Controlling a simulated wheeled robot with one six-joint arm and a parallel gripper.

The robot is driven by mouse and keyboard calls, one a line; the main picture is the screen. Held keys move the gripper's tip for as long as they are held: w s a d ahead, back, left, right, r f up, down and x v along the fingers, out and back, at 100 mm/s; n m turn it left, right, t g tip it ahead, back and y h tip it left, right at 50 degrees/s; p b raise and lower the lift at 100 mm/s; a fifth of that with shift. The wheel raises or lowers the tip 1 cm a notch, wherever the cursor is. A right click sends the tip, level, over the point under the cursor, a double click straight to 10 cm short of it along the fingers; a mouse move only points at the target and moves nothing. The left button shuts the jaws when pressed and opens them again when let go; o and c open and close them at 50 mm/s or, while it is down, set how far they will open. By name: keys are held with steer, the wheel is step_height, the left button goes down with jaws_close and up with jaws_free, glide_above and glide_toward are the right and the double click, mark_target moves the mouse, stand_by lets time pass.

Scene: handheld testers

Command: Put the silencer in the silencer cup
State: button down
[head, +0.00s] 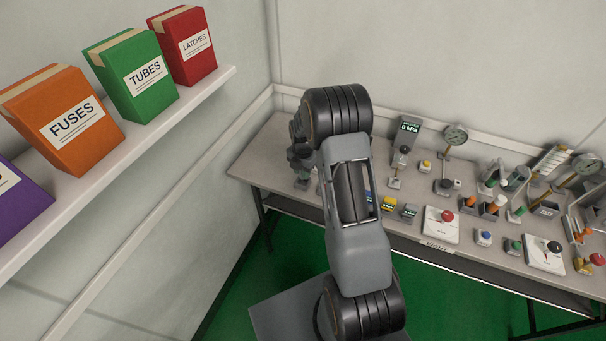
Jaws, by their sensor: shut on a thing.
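My arm rises through the middle of the view and bends over the left end of the bench. My gripper (301,158) is small and dark there, partly hidden by my own wrist. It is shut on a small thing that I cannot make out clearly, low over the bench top. I cannot pick out the silencer for certain. Several small dark holders stand on the right half of the bench, some with orange or green pieces in them. I cannot tell which is the silencer cup.
The grey bench (262,160) runs along the wall. It carries a kPa display (409,128), a round gauge (455,135), a white panel with a red knob (441,225) and several small testers. A shelf (205,92) at left holds labelled boxes, including a green one (133,78).

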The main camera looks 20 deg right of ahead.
steer(key=shift+f, duration=1.1)
steer(key=shift+f, duration=0.15)
steer(key=c, duration=0.9)
jaws_free()
